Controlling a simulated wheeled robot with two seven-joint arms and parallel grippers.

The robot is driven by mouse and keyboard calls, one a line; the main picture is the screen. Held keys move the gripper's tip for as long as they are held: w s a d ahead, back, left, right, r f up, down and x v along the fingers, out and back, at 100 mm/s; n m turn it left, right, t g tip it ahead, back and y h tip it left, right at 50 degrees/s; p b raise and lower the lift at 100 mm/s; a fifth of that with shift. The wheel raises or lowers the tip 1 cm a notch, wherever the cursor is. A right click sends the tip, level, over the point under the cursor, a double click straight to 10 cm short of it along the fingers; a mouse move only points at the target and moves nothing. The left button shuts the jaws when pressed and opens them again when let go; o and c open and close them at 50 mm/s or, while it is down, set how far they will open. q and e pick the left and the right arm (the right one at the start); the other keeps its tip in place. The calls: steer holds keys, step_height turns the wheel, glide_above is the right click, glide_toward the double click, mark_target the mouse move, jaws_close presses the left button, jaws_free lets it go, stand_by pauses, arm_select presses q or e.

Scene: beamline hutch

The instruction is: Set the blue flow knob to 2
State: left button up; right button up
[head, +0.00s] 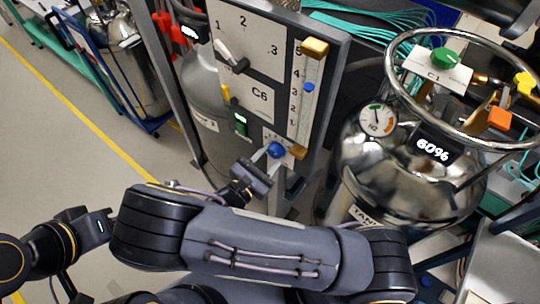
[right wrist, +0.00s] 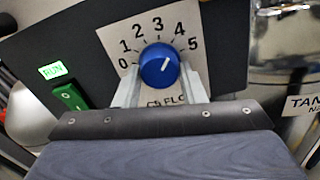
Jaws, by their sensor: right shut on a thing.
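The blue flow knob (head: 275,150) sits low on the grey panel. In the right wrist view the knob (right wrist: 159,66) is on a white plate with a scale from 0 to 5, and its white mark points up and right, about at the 4. My right gripper (head: 267,158) is shut on the knob, with one pale finger on each side of it; the fingers also show in the right wrist view (right wrist: 160,88). The plate's lower label is partly hidden by the gripper. My left gripper (head: 97,225) is at the far left, away from the panel; its fingers cannot be made out.
Above the knob are a lever (head: 231,54) on a 1 to 3 plate, a green RUN display (right wrist: 52,71) and a slider scale (head: 308,88). A shiny tank (head: 370,180) with a gauge stands close on the right. Open floor (head: 60,130) lies left.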

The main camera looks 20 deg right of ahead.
steer(key=n+p, duration=0.1)
steer(key=n, duration=0.4)
steer(key=shift+s+d+n, duration=0.1)
steer(key=shift+n, duration=0.3)
steer(key=n+p, duration=0.1)
steer(key=n, duration=0.4)
steer(key=shift+n, duration=0.3)
steer(key=o, duration=1)
steer(key=shift+s, duration=0.1)
steer(key=b+v, duration=0.2)
steer(key=v, duration=0.5)
steer(key=shift+s+a, duration=0.25)
steer(key=shift+a, duration=0.1)
